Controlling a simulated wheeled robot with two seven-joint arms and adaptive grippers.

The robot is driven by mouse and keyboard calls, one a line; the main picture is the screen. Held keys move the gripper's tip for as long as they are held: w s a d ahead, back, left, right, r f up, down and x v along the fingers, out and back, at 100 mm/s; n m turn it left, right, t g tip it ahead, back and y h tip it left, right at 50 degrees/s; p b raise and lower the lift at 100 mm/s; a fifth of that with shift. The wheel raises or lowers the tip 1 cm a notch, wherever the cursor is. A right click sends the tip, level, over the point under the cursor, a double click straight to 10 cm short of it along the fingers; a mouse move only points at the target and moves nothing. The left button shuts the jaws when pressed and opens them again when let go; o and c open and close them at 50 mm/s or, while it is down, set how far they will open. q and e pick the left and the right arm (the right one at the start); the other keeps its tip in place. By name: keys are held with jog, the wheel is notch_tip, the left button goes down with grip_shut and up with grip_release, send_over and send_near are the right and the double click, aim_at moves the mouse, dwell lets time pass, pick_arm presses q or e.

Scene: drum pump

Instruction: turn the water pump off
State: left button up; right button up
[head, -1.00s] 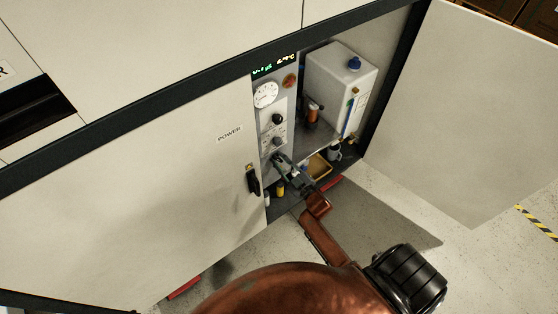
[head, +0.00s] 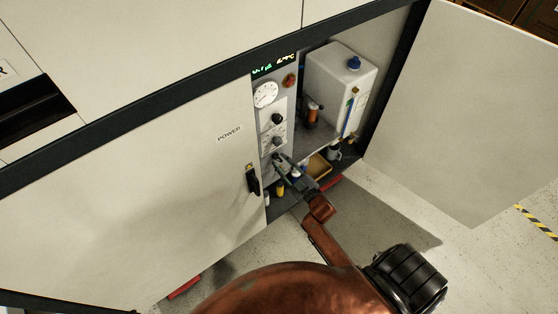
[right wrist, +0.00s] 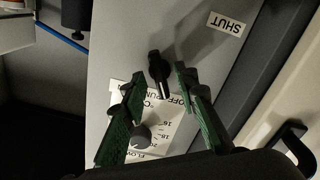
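The grey control panel (head: 268,132) stands in the open cabinet in the head view. In the right wrist view a black lever knob (right wrist: 158,72) sits on the panel, near a white label (right wrist: 168,112) partly reading "OFF" and "PU". A grey round knob (right wrist: 140,138) is on that label. My right gripper (right wrist: 158,86) is open and empty, its green-padded fingers on either side of the black knob, with gaps visible. In the head view my right gripper (head: 282,162) is at the panel's lower part and hides some of it. My left gripper is not in view.
A white tank (head: 338,75) with a blue cap stands right of the panel. Small bottles and a yellowish tray (head: 319,166) lie low in the cabinet. The open door (head: 470,110) is at right. A black handle (head: 253,182) is on the left door.

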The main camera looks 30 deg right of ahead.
jog(key=s, duration=1)
jog(key=shift+d, duration=0.25)
